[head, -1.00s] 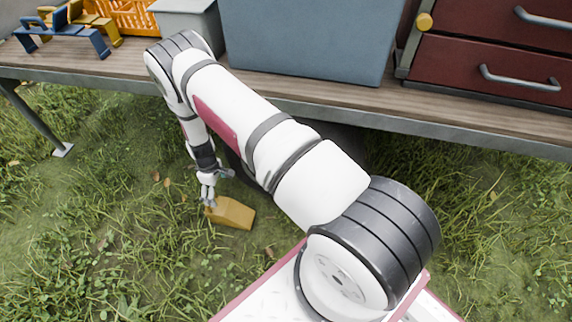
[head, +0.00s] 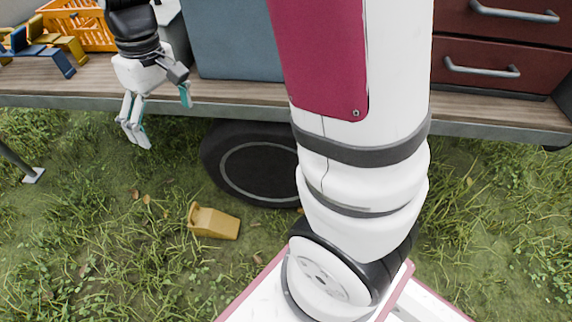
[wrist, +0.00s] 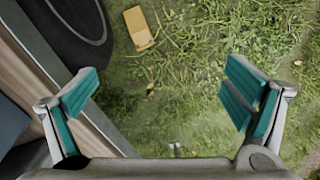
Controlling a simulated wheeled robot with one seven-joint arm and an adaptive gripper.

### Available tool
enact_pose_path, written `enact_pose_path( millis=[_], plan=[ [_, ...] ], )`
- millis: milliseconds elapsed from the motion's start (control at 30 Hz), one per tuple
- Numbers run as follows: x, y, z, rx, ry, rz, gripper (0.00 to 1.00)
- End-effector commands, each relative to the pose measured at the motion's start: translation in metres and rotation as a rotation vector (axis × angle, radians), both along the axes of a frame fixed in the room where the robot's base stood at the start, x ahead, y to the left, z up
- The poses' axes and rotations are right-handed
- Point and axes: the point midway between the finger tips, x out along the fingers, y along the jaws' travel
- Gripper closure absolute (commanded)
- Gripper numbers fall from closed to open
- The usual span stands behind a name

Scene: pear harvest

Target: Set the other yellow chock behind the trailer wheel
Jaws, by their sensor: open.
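A yellow chock (head: 213,223) lies on the grass just in front and left of the black trailer wheel (head: 222,168). In the wrist view, the chock (wrist: 139,28) shows near the top edge, with a narrow strip of grass between it and the wheel (wrist: 88,22). My gripper (head: 161,118) hangs beside the trailer bed's front edge, up and left of the chock. Its teal-padded fingers are spread wide and empty, as the wrist view (wrist: 160,95) also shows. My arm covers the wheel's right part. No second chock is identifiable on the ground.
The trailer bed (head: 232,93) overhangs the wheel. On it stand an orange crate (head: 84,28), a blue-grey box (head: 235,40), dark red drawers (head: 490,85) and blue and yellow bracket-like pieces (head: 50,55). A metal support leg (head: 20,165) stands at left. Grass around the chock is clear.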

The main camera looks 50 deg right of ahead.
Motion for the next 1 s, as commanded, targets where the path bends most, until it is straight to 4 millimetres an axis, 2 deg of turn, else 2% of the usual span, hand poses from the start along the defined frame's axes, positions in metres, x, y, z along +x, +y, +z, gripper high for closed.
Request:
enact_pose_path(
  millis=[33,100,300,433,600,700,800,1000],
  plan=[
    [-0.019,-0.001,0.019,-0.002,-0.007,-0.017,0.05],
    [-0.046,-0.002,0.037,-0.006,-0.006,-0.042,0.05],
    [-0.126,-0.005,0.076,-0.021,-0.001,-0.118,0.05],
    [-0.179,-0.008,0.089,-0.035,0.0,-0.17,0.05],
    [-0.243,-0.013,0.092,-0.056,0.001,-0.238,0.05],
    [-0.27,-0.015,0.089,-0.067,0.003,-0.271,0.05],
    [-0.287,-0.017,0.086,-0.076,0.004,-0.293,0.05],
    [-0.297,-0.018,0.083,-0.081,0.008,-0.308,0.05]
  ],
)
